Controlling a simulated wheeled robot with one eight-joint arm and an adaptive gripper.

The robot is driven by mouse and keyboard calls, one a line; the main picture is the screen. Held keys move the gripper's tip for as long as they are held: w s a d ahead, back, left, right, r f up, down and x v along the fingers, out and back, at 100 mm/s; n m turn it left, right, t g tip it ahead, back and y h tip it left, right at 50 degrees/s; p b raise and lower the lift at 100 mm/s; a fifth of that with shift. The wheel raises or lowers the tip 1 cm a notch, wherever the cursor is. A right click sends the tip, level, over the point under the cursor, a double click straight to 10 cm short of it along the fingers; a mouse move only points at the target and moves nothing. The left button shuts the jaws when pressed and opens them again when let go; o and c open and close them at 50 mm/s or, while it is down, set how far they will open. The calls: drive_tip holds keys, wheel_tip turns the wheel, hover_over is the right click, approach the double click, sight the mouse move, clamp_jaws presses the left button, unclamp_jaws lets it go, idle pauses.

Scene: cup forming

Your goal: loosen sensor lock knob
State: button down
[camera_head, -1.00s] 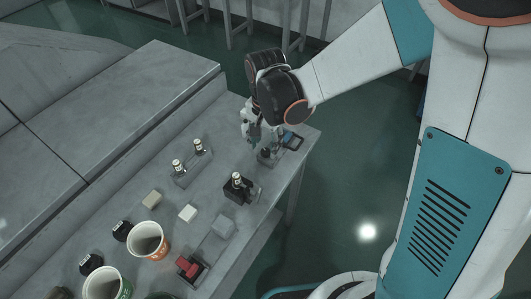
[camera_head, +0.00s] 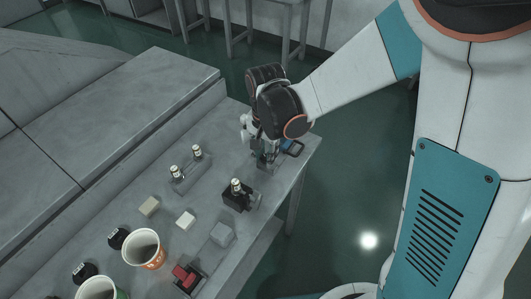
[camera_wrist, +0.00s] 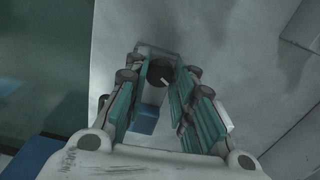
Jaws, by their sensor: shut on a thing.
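The sensor lock knob (camera_wrist: 159,73) is a dark round knob with a pale mark on top, seen in the wrist view. My gripper (camera_wrist: 157,82) has its teal-lined fingers on both sides of the knob and is shut on it. In the head view my gripper (camera_head: 263,142) points down at the far right end of the table. There it hides most of the knob, and part of the fixture (camera_head: 264,168) shows below it.
The table's right edge is close to the gripper.

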drive_tip(key=shift+n, duration=0.3)
drive_tip(key=n, duration=0.4)
drive_tip(key=shift+n, duration=0.3)
drive_tip(key=n, duration=1)
drive_tip(key=shift+n, duration=0.4)
drive_tip(key=n, duration=0.5)
drive_tip(key=shift+n, duration=0.4)
drive_tip(key=c, duration=1.3)
unclamp_jaws()
drive_tip(key=shift+c, duration=0.2)
